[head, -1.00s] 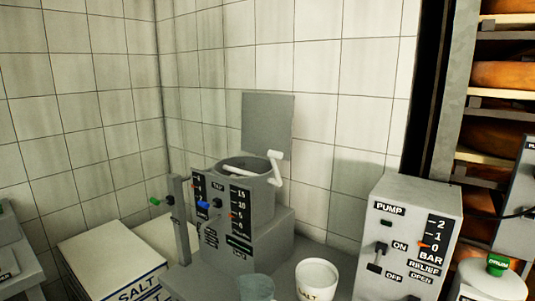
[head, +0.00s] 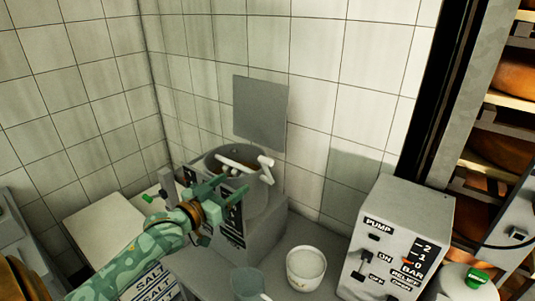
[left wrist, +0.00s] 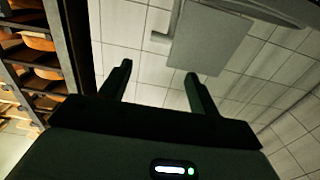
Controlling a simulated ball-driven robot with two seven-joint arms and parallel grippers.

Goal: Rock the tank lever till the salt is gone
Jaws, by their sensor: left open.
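The grey tank (head: 262,205) stands against the tiled wall, with a round open top and scale markings on its front. A white lever (head: 240,164) crosses its mouth, with a thick end at the right. My left gripper (head: 226,187) is open and empty in front of the tank, just below the lever, and partly hides the tank's front panel. I cannot tell whether it touches the lever. In the left wrist view its two fingers (left wrist: 155,90) are apart with only wall between them. Salt inside the tank cannot be made out. My right gripper is out of view.
A white salt tub (head: 306,268) and a greenish cup (head: 250,284) stand in front of the tank. The pump box (head: 410,235) is at the right, beside a shelf of cheese wheels (head: 510,135).

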